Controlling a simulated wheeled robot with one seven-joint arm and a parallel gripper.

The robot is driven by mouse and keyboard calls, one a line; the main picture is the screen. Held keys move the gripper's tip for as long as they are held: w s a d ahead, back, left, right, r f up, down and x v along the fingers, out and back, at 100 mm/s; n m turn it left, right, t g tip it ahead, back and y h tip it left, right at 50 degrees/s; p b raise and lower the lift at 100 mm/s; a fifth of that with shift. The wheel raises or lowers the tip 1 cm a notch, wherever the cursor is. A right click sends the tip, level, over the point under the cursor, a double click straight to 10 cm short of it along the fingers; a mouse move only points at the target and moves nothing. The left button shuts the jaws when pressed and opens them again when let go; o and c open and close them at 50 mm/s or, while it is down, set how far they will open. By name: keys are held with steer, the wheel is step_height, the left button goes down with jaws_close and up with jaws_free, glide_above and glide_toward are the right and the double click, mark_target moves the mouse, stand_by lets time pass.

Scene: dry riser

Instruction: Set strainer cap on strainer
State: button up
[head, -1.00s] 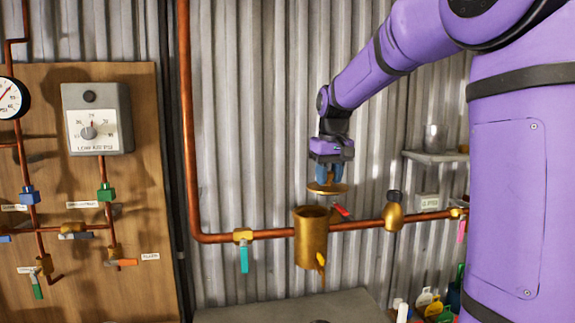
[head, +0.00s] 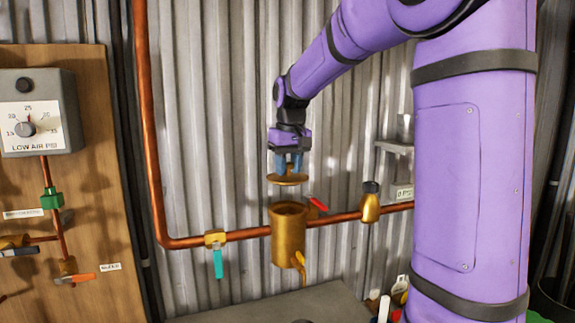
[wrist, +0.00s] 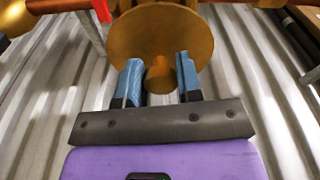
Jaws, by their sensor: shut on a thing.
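My gripper (head: 288,163) is shut on the knob of the brass strainer cap (head: 287,180), a round flat disc held level. The cap also shows in the wrist view (wrist: 160,38), with its knob between the blue fingers (wrist: 158,82). The brass strainer (head: 288,235) is an upright, open-topped cylinder on the copper pipe. The cap hangs a little above the strainer's open top, with a visible gap between them. In the wrist view the cap hides most of what lies under it.
The copper pipe (head: 245,232) runs along the corrugated wall, with a teal-handled valve (head: 217,255) left of the strainer. A red handle (head: 318,204) sits close behind it at right. A brass fitting (head: 369,208) and a small shelf (head: 395,147) are farther right.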

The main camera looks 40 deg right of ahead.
steer(key=shift+f, duration=3.75)
steer(key=shift+f, duration=0.3)
steer(key=o, duration=1.1)
steer(key=shift+o, duration=0.2)
steer(key=r, duration=0.7)
steer(key=s+r, duration=0.1)
steer(key=r, duration=0.2)
steer(key=shift+s+a+r, duration=0.1)
steer(key=shift+r, duration=0.25)
